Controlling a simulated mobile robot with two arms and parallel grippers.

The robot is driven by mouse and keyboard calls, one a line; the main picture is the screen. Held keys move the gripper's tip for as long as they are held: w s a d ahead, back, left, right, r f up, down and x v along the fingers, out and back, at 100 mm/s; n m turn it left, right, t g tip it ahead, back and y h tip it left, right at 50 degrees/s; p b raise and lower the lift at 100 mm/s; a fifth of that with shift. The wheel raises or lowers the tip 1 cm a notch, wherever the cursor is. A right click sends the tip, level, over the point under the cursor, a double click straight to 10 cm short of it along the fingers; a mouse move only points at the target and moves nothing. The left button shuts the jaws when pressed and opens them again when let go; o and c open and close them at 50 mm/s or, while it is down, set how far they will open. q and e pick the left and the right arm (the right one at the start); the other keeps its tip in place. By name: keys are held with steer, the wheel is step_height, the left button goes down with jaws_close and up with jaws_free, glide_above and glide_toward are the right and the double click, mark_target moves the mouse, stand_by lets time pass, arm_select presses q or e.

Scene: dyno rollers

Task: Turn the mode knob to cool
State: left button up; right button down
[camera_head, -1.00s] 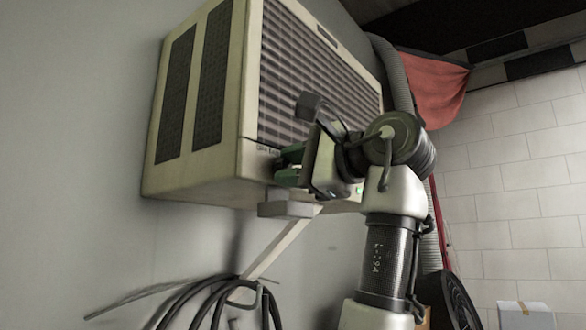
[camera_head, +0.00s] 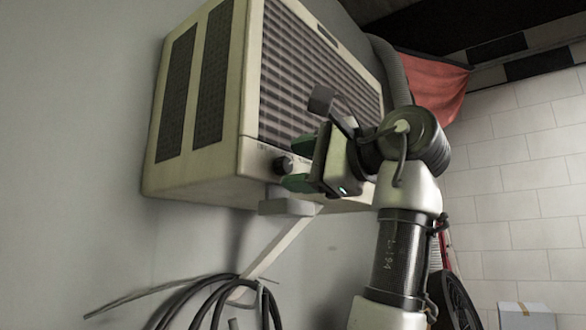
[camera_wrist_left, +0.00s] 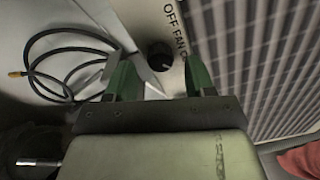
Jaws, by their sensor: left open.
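The mode knob (camera_head: 284,165) is a small black round knob on the lower front strip of the beige wall-mounted air conditioner (camera_head: 200,178). In the left wrist view the knob (camera_wrist_left: 160,56) sits beyond and between my green fingertips, with the printed words "OFF" and "FAN" beside it; the lettering after them is cut off by a finger. My left gripper (camera_head: 298,165) is open, with one finger above and one below the knob's level in the head view. It also shows open in the left wrist view (camera_wrist_left: 158,80), apart from the knob. My right gripper is not in view.
A grey bracket (camera_head: 286,207) with a slanted strut (camera_head: 280,245) supports the unit from below. Black cables (camera_head: 215,300) hang coiled on the wall under it. A grey hose (camera_head: 390,70) and red cloth (camera_head: 437,88) are behind at right.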

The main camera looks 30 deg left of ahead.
arm_select(q)
steer(key=d+b, duration=0.1)
steer(key=d, duration=0.8)
steer(key=shift+s+d, duration=0.15)
steer(key=shift+s, duration=0.25)
steer(key=shift+f, duration=0.1)
